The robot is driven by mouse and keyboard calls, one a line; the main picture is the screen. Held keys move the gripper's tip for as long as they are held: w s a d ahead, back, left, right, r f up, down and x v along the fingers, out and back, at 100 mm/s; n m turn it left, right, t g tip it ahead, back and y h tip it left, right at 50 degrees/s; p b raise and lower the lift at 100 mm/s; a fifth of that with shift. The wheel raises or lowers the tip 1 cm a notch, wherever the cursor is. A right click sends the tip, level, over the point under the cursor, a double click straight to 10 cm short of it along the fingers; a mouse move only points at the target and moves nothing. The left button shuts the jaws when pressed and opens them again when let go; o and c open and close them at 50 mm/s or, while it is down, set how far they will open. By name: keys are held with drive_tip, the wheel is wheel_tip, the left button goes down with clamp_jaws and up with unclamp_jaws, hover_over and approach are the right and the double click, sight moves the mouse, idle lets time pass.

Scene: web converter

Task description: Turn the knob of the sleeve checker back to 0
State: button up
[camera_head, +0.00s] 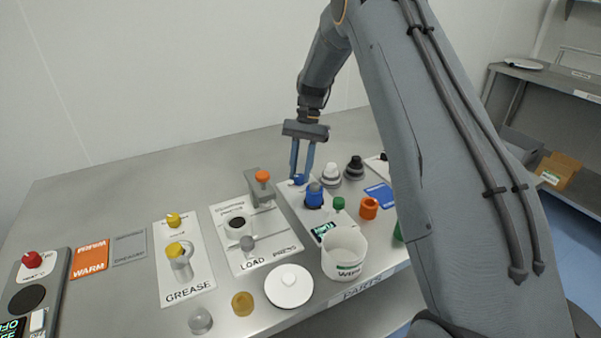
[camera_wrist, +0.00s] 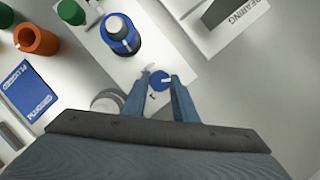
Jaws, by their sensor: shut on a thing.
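The sleeve checker (camera_head: 318,212) is a pale plate with a small dark display with green characters (camera_head: 323,231), too small to read. A blue part with a grey top (camera_head: 314,196) stands on it; it also shows in the wrist view (camera_wrist: 121,35). The blue knob (camera_wrist: 159,81) sits at the plate's far end and carries a light pointer mark. It shows partly in the head view (camera_head: 298,180). My gripper (camera_wrist: 160,82) comes down over the knob, its two blue fingers shut on the knob's sides. The scale marks around the knob are not legible.
Close to the checker are a green part (camera_head: 338,205), an orange ring (camera_head: 369,208), a white-grey knob-like part (camera_head: 331,174), a dark one (camera_head: 355,168) and a blue card (camera_head: 380,195). A white tub (camera_head: 344,255) stands in front. An orange-topped press (camera_head: 262,183) stands left.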

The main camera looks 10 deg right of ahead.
drive_tip(key=shift+n, duration=0.4)
drive_tip(key=o, duration=1)
drive_tip(key=shift+o, duration=0.2)
drive_tip(key=b+v, duration=0.2)
drive_tip(key=v, duration=0.6)
drive_tip(key=shift+a, duration=0.2)
